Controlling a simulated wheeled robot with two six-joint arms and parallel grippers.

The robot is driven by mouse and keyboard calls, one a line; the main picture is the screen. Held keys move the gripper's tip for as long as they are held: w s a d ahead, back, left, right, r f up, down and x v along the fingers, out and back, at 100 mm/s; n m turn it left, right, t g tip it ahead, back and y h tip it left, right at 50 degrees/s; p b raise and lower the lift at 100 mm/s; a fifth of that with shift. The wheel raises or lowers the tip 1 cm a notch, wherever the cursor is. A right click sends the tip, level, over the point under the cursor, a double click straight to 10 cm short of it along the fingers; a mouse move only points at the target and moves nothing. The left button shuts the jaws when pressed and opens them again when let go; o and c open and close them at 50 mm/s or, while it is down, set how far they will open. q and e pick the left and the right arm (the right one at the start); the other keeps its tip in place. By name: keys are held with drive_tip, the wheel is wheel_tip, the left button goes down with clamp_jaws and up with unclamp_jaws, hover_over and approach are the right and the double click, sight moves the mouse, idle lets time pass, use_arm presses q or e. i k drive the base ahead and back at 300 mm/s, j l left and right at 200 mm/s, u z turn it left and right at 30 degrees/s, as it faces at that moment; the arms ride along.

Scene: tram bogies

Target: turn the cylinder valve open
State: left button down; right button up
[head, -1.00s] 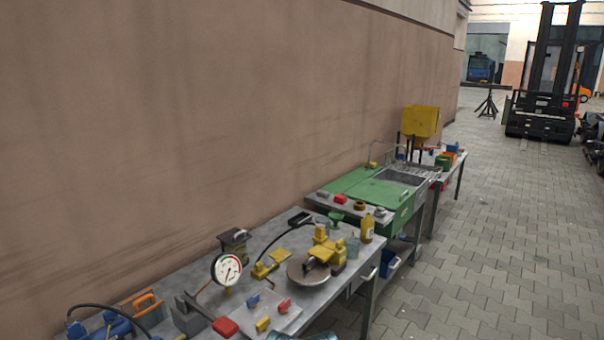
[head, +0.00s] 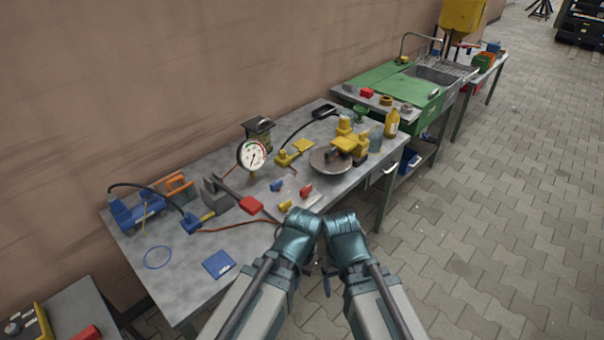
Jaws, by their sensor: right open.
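I cannot make out a gas cylinder or its valve for certain in the head view. A round white pressure gauge (head: 251,155) with a red and green scale stands upright on the grey workbench (head: 190,262). My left gripper (head: 297,230) and my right gripper (head: 343,228) are side by side at the bench's front edge, low in the middle of the picture. Both show mostly their teal wrist housings from behind. The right gripper is open and appears empty. The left fingers are hidden, so I cannot tell their state.
The bench carries a round metal plate with a yellow device (head: 342,150), a yellow bottle (head: 391,123), a blue clamp-like tool (head: 135,208) and a blue card (head: 219,263). A green-covered sink bench (head: 395,90) stands beyond. The paved floor (head: 500,220) at right is clear.

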sight(274, 186)
drive_tip(key=i+j+z, duration=0.1)
drive_tip(key=i+z, duration=0.2)
drive_tip(key=i, duration=0.6)
